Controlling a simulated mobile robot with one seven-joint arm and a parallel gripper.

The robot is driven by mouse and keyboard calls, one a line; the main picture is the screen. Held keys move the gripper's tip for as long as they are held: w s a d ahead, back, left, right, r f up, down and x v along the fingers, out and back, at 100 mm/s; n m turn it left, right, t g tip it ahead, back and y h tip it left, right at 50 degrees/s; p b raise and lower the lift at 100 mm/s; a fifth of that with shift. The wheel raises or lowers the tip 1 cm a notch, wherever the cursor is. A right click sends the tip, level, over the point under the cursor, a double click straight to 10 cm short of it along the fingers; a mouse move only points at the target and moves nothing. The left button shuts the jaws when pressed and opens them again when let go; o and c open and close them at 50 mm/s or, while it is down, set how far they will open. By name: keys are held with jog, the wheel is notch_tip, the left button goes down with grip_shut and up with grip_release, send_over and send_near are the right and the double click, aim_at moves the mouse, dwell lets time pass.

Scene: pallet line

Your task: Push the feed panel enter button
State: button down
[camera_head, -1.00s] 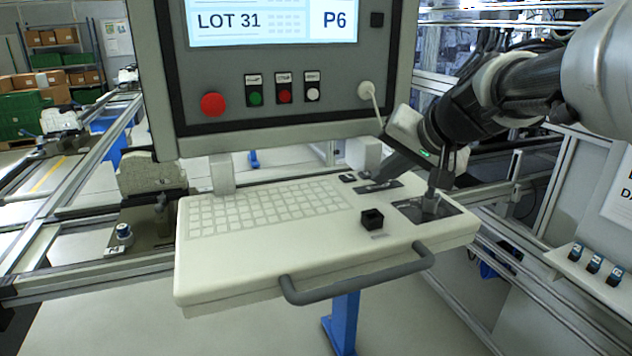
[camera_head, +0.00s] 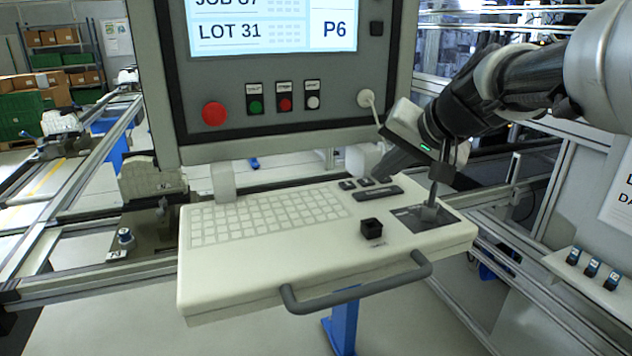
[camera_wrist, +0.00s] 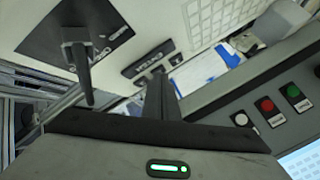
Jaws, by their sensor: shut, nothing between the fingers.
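The feed panel is a pale sloping keyboard shelf (camera_head: 270,265) below a grey display box. On its right part lies a dark bar-shaped key (camera_head: 378,194); in the wrist view this bar (camera_wrist: 148,58) carries light lettering too small to read surely. Small dark keys (camera_head: 347,185) sit just behind it. My gripper (camera_head: 379,174) is shut and empty, its fingertips over the back edge by these keys. In the wrist view the fingertips (camera_wrist: 159,72) appear just beyond the bar. I cannot tell whether they touch anything.
A dark upright stick (camera_head: 429,212) stands on a black plate right of the bar. A black square knob (camera_head: 372,228) is in front. A grey handle (camera_head: 360,290) runs along the front edge. Red, green and white buttons (camera_head: 284,103) sit on the display box (camera_head: 300,154).

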aim_at(383, 194)
notch_tip(383, 194, up, 4)
jog(key=p, duration=0.2)
jog(key=shift+r+p, duration=0.15)
jog(key=shift+p, duration=0.15)
